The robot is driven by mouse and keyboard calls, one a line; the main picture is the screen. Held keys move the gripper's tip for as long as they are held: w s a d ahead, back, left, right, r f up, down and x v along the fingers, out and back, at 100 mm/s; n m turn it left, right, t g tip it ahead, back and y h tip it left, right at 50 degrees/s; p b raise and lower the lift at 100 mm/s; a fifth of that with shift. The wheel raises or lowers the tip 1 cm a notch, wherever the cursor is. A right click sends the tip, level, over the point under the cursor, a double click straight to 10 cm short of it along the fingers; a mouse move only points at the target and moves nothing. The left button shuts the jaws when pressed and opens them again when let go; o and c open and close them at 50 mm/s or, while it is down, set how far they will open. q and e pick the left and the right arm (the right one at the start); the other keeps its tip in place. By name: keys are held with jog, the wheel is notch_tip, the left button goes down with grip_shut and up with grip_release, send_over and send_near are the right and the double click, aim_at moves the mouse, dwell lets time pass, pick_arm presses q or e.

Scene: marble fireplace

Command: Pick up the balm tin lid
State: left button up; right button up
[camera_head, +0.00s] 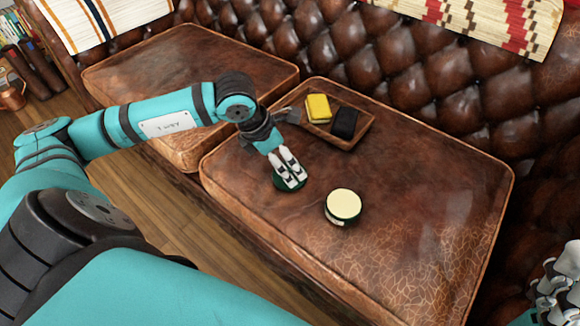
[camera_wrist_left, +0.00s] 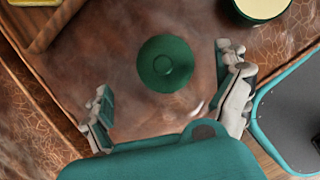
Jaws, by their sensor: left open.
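The balm tin lid (camera_head: 279,185) is a round dark green disc lying on the brown leather cushion. In the left wrist view, the lid (camera_wrist_left: 165,64) lies between my two spread fingers, with bare leather on both sides of it. My left gripper (camera_head: 289,172) is open above the lid and partly hides it in the head view. The open balm tin (camera_head: 343,204), green with a cream top, stands to the right of the lid. It also shows at the top of the left wrist view (camera_wrist_left: 262,8). My right gripper (camera_head: 558,284) shows only partly at the lower right edge.
A wooden tray (camera_head: 346,144) with a yellow block (camera_head: 318,108) and a black block (camera_head: 344,122) sits behind my left gripper. The tufted leather backrest (camera_head: 400,70) rises behind the cushion (camera_head: 420,230). The cushion's right part is clear.

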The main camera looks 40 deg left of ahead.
aim_at(287, 167)
pick_arm(q)
jog(key=x, duration=0.1)
jog(key=b+x, duration=0.2)
jog(key=x, duration=0.1)
jog(key=shift+s+d+f, duration=0.15)
jog(key=shift+s, duration=0.1)
jog(key=shift+w+d+f, duration=0.1)
jog(key=shift+w+f, duration=0.1)
jog(key=shift+f, duration=0.2)
jog(key=c, duration=0.9)
